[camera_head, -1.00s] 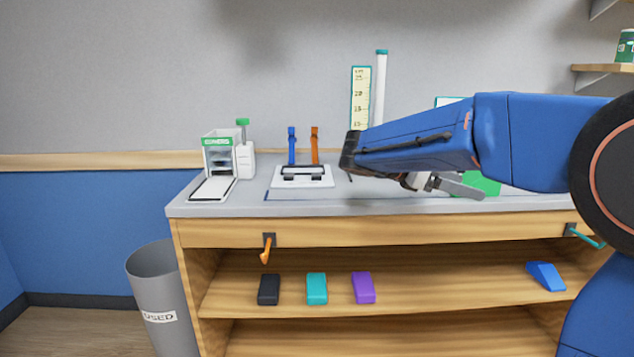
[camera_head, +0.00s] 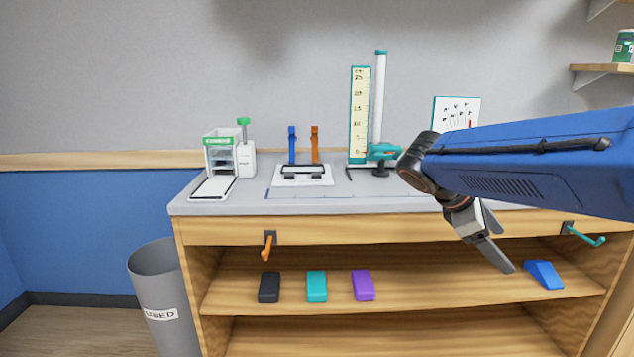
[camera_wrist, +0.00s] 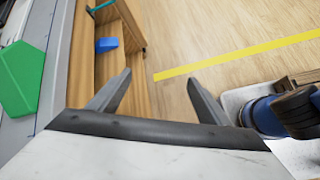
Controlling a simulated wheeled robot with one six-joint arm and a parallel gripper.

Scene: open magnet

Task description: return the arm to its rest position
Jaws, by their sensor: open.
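My gripper (camera_head: 504,240) is in front of the right part of the counter in the head view, its fingers pointing down and to the right. It is open with nothing between its fingers. In the wrist view my gripper (camera_wrist: 160,92) shows both fingers spread apart, with wooden floor and the shelf unit's side beyond them. My blue arm reaches in from the right edge of the head view and hides part of the counter.
The counter (camera_head: 340,203) holds a covers dispenser (camera_head: 220,160), a white device (camera_head: 302,175) and a height scale (camera_head: 360,115). The shelf below bears several coloured blocks, including a blue wedge (camera_head: 544,275). Hooks (camera_head: 585,236) stick out in front. A grey bin (camera_head: 160,300) stands left.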

